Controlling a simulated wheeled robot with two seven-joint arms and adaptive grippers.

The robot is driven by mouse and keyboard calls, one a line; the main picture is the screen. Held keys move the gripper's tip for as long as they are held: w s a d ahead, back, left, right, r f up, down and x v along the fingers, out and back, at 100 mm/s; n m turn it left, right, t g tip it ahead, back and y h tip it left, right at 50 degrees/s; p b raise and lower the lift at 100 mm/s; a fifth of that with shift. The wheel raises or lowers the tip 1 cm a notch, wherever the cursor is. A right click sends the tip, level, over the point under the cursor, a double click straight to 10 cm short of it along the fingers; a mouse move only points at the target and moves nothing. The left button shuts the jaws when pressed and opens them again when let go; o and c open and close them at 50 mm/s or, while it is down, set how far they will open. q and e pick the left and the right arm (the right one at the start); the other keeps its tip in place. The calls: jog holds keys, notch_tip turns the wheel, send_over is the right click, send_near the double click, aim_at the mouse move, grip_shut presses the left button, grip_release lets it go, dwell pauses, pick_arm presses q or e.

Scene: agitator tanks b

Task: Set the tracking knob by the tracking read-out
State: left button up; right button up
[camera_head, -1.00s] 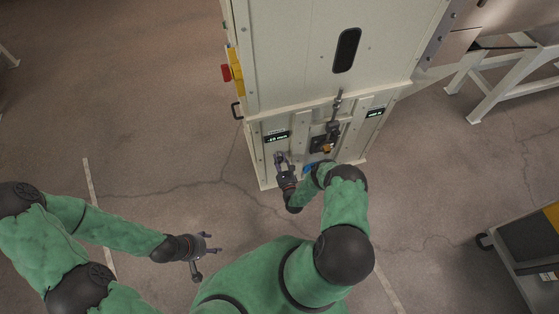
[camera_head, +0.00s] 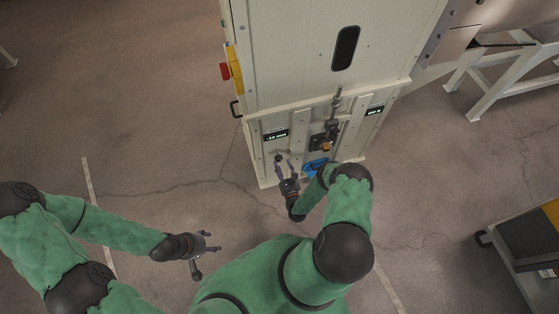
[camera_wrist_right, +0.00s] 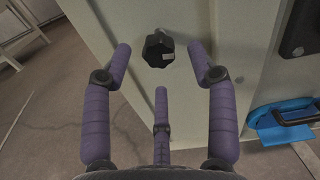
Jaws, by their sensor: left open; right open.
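A small black knob (camera_head: 278,158) sits on the lower left of the pale cabinet's front panel. It also shows in the right wrist view (camera_wrist_right: 158,48), with a pale mark on its lower right edge. My right gripper (camera_head: 285,168) is open just in front of it; its purple fingers are spread, and the knob lies beyond the fingertips, apart from them. A small lit read-out (camera_head: 276,135) above the knob seems to show about -10 mm, but its label is too small to read. My left gripper (camera_head: 210,243) is open and empty over the floor, far from the cabinet.
A second read-out (camera_head: 375,111) is at the panel's right. A lever mechanism (camera_head: 333,128) and a blue part (camera_head: 315,167) lie right of the knob. A red button on a yellow plate (camera_head: 226,72) is on the cabinet's left side. A cart (camera_head: 520,268) stands at right.

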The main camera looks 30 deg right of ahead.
jog(key=v, duration=0.7)
jog(key=shift+s, duration=0.15)
dwell(0.3)
jog(key=w+a+r+n+g+y+p, duration=0.45)
jog(key=a+r+n+g+y, duration=0.3)
jog(key=n, duration=0.95)
jog(key=s+a+r+n+g+p, duration=0.1)
jog(key=s+a+r+n+g, duration=0.3)
jog(key=s+a+r+n, duration=0.2)
jog(key=s+a+r+n+g+p, duration=0.2)
jog(key=s+a+r+n+g, duration=0.3)
jog(key=s+r+n, duration=0.5)
jog(key=shift+s+a+r+y, duration=0.45)
jog(key=shift+s+a+r, duration=0.3)
jog(key=shift+s+a, duration=0.05)
jog(key=shift+g, duration=0.25)
